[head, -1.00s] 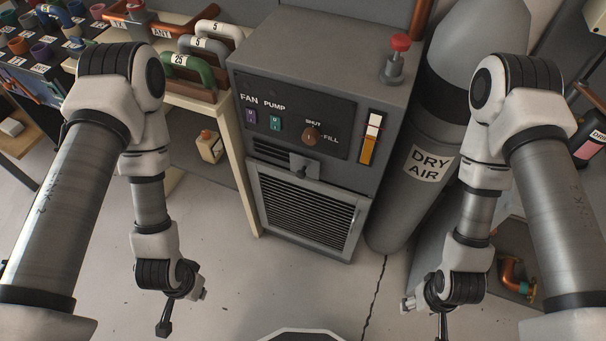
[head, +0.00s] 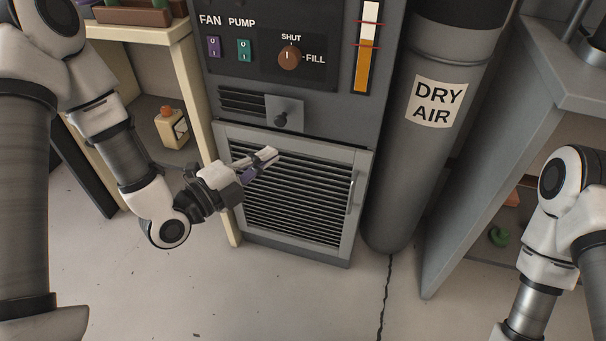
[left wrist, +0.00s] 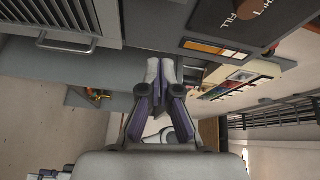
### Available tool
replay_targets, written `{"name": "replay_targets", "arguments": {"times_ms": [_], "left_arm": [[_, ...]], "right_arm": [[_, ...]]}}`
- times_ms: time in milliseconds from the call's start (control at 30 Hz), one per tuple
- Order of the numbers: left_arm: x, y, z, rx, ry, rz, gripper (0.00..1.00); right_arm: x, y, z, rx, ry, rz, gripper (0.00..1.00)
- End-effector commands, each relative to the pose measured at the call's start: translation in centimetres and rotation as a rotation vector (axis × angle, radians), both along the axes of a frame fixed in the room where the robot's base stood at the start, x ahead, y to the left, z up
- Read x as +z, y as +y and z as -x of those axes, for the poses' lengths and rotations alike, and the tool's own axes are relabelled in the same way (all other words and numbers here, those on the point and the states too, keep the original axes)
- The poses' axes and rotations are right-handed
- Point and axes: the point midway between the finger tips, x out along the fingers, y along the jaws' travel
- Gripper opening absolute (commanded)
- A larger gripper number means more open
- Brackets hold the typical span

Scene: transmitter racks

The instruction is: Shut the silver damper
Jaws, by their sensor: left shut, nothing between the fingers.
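The silver damper (head: 284,113) is a small grey plate with a dark knob on the cabinet front, below the control panel. It sits at the right end of a row of dark vent slots (head: 243,102), and the slots to its left are uncovered. My left gripper (head: 268,154) is shut and empty in front of the upper grille, below the damper and apart from the knob. Its closed fingers also show in the left wrist view (left wrist: 162,68), where I cannot make out the damper. My right gripper is out of view below the frame.
The louvred grille door (head: 300,205) has an upright handle at its right. Above are the FAN and PUMP switches and a brown knob (head: 290,57). A DRY AIR cylinder (head: 392,180) stands close at the right. A cream table (head: 198,100) stands at the left.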

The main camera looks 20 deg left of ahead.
Motion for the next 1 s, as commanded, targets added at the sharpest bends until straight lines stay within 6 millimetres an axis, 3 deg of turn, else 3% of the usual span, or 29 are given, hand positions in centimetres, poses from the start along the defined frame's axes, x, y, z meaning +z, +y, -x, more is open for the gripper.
{"name": "replay_targets", "arguments": {"times_ms": [33, 267, 567, 633, 967, 1000], "left_arm": [[-1.4, 0.3, -0.3, 0.008, -0.023, 0.006, 0.00], [-0.7, 0.1, -0.8, 0.007, -0.047, 0.006, 0.00], [-1.3, -1.0, -2.7, 0.010, -0.048, 0.004, 0.00], [-0.5, -1.9, -4.2, 0.007, -0.043, -0.002, 0.00], [-0.1, -4.8, -9.2, 0.008, -0.044, 0.003, 0.00], [-0.2, -4.0, -9.4, 0.014, -0.041, 0.012, 0.00]], "right_arm": [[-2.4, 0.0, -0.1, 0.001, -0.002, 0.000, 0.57], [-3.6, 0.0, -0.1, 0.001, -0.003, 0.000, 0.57], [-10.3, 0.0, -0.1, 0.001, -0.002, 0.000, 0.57], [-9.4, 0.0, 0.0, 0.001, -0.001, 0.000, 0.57], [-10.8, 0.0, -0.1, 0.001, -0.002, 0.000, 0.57], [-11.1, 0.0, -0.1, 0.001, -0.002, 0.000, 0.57]]}}
